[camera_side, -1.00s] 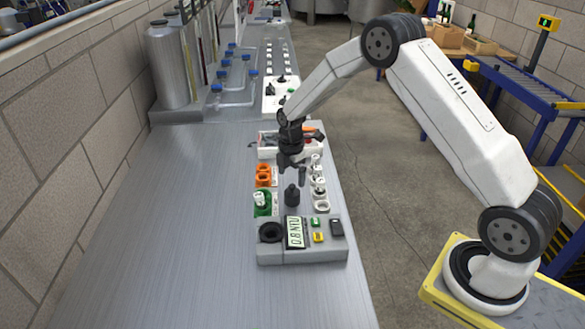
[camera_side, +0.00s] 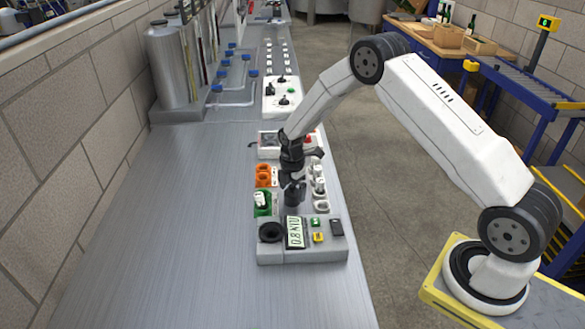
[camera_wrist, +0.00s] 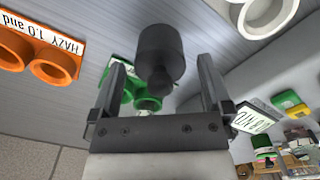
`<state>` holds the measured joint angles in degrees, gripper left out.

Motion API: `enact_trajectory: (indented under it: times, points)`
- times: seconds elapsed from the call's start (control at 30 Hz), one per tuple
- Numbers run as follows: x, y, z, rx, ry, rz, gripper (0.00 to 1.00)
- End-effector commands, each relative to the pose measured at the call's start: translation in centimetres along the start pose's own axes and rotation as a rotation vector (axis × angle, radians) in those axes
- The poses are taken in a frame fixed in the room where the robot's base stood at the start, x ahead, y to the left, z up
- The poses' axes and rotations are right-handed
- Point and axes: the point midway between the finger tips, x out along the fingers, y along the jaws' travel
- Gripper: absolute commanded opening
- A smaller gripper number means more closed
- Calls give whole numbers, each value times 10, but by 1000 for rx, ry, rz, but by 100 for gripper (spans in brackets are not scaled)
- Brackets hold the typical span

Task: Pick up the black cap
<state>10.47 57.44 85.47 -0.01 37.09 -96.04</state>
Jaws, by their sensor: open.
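The black cap (camera_wrist: 160,52) is a dark cylinder with a narrower knob, seen close up in the wrist view. In the side view the black cap (camera_side: 293,196) stands on the bench just behind the grey meter, partly hidden by my fingers. My gripper (camera_side: 293,186) points down at it from above. In the wrist view my gripper (camera_wrist: 160,82) is open, with one finger on each side of the cap's knob. Gaps show between the knob and both fingers, so I see no contact.
The grey meter (camera_side: 268,252) with its display lies in front of the cap. An orange holder (camera_side: 263,175) and a green holder (camera_side: 263,203) stand to the left. White holders (camera_side: 321,206) stand close on the right. The bench (camera_side: 170,230) is clear further left.

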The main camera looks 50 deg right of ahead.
Motion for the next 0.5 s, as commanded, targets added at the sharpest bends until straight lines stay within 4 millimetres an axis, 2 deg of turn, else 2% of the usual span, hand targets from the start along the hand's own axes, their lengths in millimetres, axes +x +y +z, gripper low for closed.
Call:
enact_trajectory:
  times: [0.2,0.5]
  points:
    - [20,0,0,0,0,1,100]
    - [22,0,0,0,0,2,100]
